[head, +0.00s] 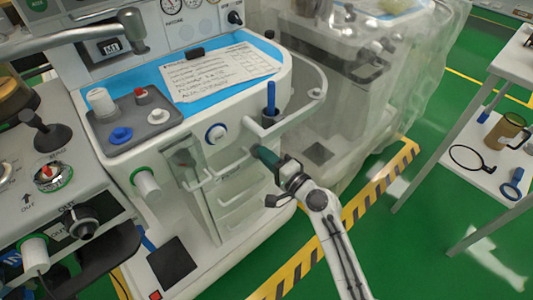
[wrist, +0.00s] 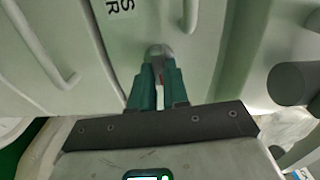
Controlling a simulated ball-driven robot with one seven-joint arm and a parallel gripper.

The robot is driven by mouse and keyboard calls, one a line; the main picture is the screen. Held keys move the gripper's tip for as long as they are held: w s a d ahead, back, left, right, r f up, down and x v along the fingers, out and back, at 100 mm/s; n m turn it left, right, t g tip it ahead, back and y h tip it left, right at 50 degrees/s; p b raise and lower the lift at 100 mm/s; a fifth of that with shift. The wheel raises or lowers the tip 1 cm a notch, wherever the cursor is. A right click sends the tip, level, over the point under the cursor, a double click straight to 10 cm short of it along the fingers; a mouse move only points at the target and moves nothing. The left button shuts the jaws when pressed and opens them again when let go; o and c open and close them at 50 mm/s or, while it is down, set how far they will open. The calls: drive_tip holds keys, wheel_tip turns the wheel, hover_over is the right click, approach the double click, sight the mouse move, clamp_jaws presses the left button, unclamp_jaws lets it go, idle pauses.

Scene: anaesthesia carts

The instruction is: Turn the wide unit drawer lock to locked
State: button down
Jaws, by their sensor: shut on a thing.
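The wide unit (head: 232,205) is a pale cart with a stack of drawers in its front, in the middle of the head view. My gripper (head: 263,155) reaches its front from the right, just below the front rail. In the wrist view my gripper (wrist: 158,78) has its green fingers closed on a small grey drawer lock (wrist: 159,51) on the pale front panel. In the head view the lock is hidden.
A curved white rail (head: 290,120) with a blue-handled item (head: 271,98) stands just above my gripper. A drawer handle (wrist: 45,55) is at left in the wrist view. A plastic-covered machine (head: 365,75) stands behind. Green floor lies at right, before a white table (head: 485,165).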

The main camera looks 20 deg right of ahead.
drive_tip(key=shift+m, duration=0.7)
drive_tip(key=c, duration=1.1)
unclamp_jaws()
drive_tip(key=v, duration=1.1)
drive_tip(key=shift+w+p, duration=0.1)
drive_tip(key=shift+p, duration=0.2)
